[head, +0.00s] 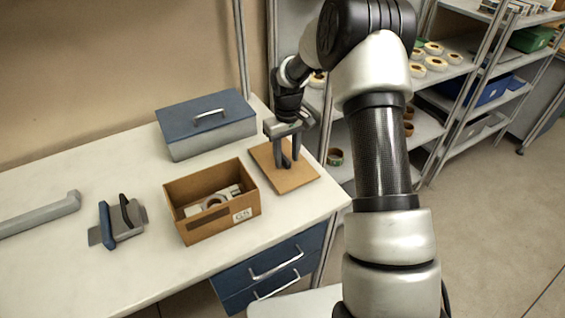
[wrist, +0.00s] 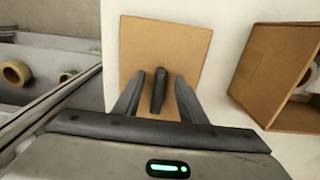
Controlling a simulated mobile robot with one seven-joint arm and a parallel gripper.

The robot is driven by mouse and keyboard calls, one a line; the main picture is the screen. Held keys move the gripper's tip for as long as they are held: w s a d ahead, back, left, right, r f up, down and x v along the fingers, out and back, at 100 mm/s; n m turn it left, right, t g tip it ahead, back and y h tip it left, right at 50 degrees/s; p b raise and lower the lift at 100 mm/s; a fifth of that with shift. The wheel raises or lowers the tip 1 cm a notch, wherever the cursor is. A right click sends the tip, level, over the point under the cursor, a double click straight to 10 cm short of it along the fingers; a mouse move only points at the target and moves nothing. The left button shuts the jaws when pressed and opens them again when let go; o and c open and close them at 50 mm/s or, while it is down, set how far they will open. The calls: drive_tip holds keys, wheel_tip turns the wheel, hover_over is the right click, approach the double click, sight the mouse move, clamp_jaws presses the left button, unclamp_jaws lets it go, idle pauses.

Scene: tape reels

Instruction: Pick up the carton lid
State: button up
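The carton lid (head: 292,183) is a flat brown cardboard square lying on the white table near its right edge. In the wrist view the lid (wrist: 165,40) has a dark upright piece (wrist: 158,90) standing over its middle, which looks like a grip. My gripper (head: 285,160) is above the lid, pointing down. In the wrist view its fingers (wrist: 160,78) are spread, one on each side of the dark piece, with gaps visible on both sides. Whether the fingertips touch the lid is not clear.
An open brown carton (head: 186,233) with pale parts inside stands left of the lid. A blue-grey toolbox (head: 215,141) is behind it. A tape dispenser (head: 122,222) and a grey bar (head: 40,215) lie at left. Shelves with tape reels (head: 432,48) stand right.

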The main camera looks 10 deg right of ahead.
drive_tip(key=shift+f, duration=0.45)
drive_tip(key=shift+c, duration=0.3)
clamp_jaws()
drive_tip(key=shift+r, duration=0.1)
